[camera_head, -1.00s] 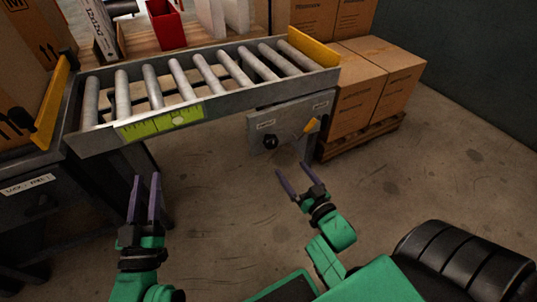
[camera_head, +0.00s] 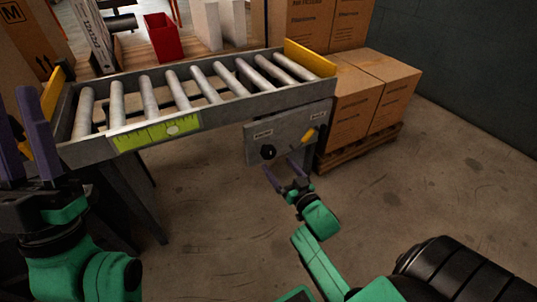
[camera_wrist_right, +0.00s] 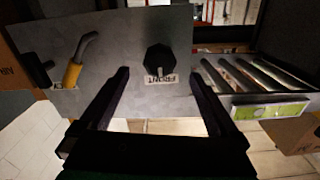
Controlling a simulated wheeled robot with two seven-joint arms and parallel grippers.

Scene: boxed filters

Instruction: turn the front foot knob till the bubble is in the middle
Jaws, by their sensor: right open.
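The black front foot knob (camera_head: 267,152) sits on a grey panel (camera_head: 285,139) under the conveyor's right end. In the right wrist view the knob (camera_wrist_right: 158,59) is beside a label reading FRONT, seen upside down. My right gripper (camera_head: 281,180) is open and empty, just in front of and below the knob, apart from it. In the wrist view its fingers (camera_wrist_right: 163,80) stand either side of the knob's line. The green level (camera_head: 155,132) is on the conveyor's front rail, with a pale round vial (camera_head: 172,130); the bubble is too small to place. My left gripper (camera_head: 22,95) is open and empty at left.
A yellow-handled lever (camera_head: 308,136) is on the same panel, right of the knob. The roller conveyor (camera_head: 225,112) stands above. Cardboard boxes (camera_head: 368,100) on a pallet (camera_head: 362,146) stand to the right. The floor in front is clear.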

